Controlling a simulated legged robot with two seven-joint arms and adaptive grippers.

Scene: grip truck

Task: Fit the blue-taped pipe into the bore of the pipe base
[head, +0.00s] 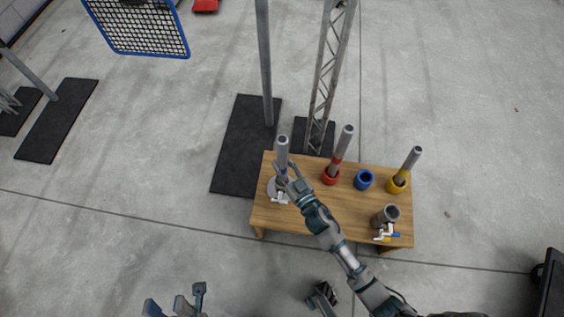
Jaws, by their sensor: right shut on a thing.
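A grey pipe (282,147) stands upright near the left end of the wooden table, over a round grey disc (271,186). My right gripper (284,178) is shut on its lower part and hides any tape there. A blue ring-shaped pipe base (364,180) sits right of the table's middle, its bore empty. My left gripper (176,305) is low at the bottom edge, partly cut off and away from the table; its opening is unclear.
On the table (323,215), a red-taped pipe (343,144) stands in a red base (330,176) and another pipe (411,158) leans in a yellow base (397,184). A grey cylinder (388,214) and small fittings (385,235) are at front right. Metal posts (265,70) stand behind.

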